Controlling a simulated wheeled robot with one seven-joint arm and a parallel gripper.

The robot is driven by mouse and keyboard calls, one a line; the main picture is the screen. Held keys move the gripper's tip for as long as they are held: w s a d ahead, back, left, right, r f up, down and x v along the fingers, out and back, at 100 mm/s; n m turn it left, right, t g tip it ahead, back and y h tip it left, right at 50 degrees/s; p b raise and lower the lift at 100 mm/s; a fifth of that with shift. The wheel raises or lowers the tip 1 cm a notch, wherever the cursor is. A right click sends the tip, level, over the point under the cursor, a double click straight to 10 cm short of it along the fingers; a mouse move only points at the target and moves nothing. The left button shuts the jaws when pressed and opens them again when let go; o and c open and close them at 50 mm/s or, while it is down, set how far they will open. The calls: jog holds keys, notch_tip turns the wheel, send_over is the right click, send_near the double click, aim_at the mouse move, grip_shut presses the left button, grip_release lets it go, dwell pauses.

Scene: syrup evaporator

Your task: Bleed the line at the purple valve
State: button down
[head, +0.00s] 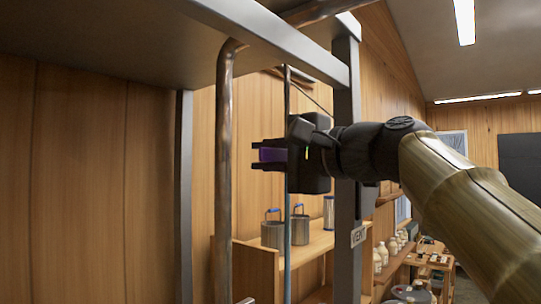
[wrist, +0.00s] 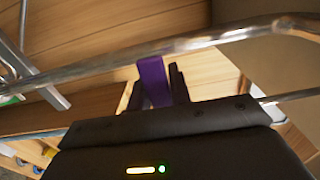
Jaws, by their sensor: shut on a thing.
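The purple valve handle (head: 273,155) shows in the head view between the two dark fingers of my gripper (head: 267,156). My gripper is shut on it, near the thin vertical pipe (head: 287,230). In the wrist view the purple handle (wrist: 154,82) stands up beside a dark finger (wrist: 178,84). The valve body is hidden behind my gripper, so I cannot tell how far the handle is turned.
A thicker vertical pipe (head: 224,150) stands just left of my gripper. A grey frame post (head: 347,200) with a small lettered tag (head: 358,236) stands close on the right. Metal pails (head: 300,228) sit on a wooden shelf (head: 318,245) behind.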

jog(key=c, duration=1.3)
grip_release()
jog(key=b+v, duration=0.5)
jog(key=v, duration=1.2)
jog(key=shift+s+d, duration=0.15)
jog(key=shift+s, duration=0.05)
jog(key=shift+w, duration=0.1)
